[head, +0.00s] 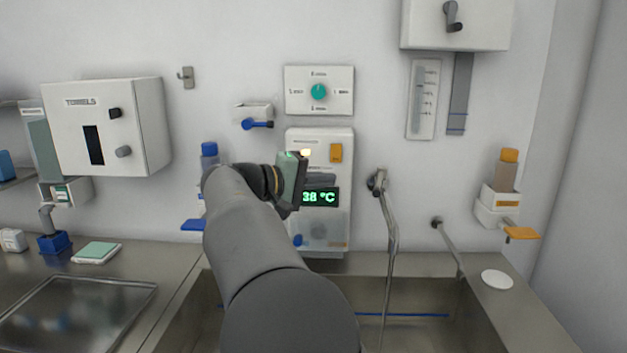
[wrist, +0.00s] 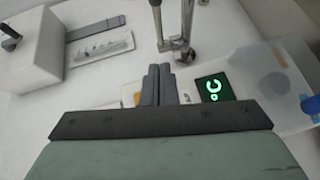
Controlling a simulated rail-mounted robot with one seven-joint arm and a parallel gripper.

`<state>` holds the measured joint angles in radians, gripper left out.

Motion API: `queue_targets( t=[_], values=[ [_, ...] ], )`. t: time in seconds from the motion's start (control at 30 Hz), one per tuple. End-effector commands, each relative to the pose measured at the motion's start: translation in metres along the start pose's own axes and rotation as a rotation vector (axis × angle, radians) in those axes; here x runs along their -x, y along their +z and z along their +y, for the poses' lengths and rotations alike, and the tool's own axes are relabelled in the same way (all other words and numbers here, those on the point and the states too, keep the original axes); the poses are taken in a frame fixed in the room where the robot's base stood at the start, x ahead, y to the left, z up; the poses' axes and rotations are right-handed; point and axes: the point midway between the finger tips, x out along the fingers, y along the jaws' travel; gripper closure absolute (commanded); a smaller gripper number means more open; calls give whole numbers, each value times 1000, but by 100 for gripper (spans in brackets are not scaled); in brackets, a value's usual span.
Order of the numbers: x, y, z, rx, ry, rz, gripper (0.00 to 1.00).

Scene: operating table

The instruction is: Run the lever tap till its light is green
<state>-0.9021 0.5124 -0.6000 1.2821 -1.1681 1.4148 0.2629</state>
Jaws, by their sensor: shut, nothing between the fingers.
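A metal tap (head: 378,182) is mounted on the wall above the sink, with a long pipe hanging down from it. It also shows at the top middle of the wrist view (wrist: 178,46). Left of it is a pale wall unit (head: 342,225) with an orange switch (head: 336,153) and a small pale-yellow lit patch (head: 305,153). Its display (head: 319,197) reads 38 °C in green. My gripper (wrist: 157,72) is shut and empty, in front of this unit and left of the tap. My arm hides part of the unit's left side in the head view.
A steel sink (head: 420,296) lies below. A second pipe (head: 446,245) leaves the wall at right. A dial panel (head: 319,91) and a blue-levered bracket (head: 256,118) are above. A towel box (head: 108,125) hangs left; an orange-topped dispenser (head: 503,190) hangs right.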

Motion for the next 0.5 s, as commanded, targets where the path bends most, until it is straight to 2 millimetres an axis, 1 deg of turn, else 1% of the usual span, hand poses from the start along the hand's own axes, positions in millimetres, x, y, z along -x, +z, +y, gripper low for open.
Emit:
queue_targets(
  t=[0.03,0.1,0.23,0.4,0.5],
  values=[
    [-12,0,1,1,1,-3,100],
    [-28,1,2,1,1,-4,100],
    [-54,0,1,2,1,-2,100],
    [-71,19,1,2,-1,0,100],
    [-77,24,0,2,-1,2,100]
  ],
)
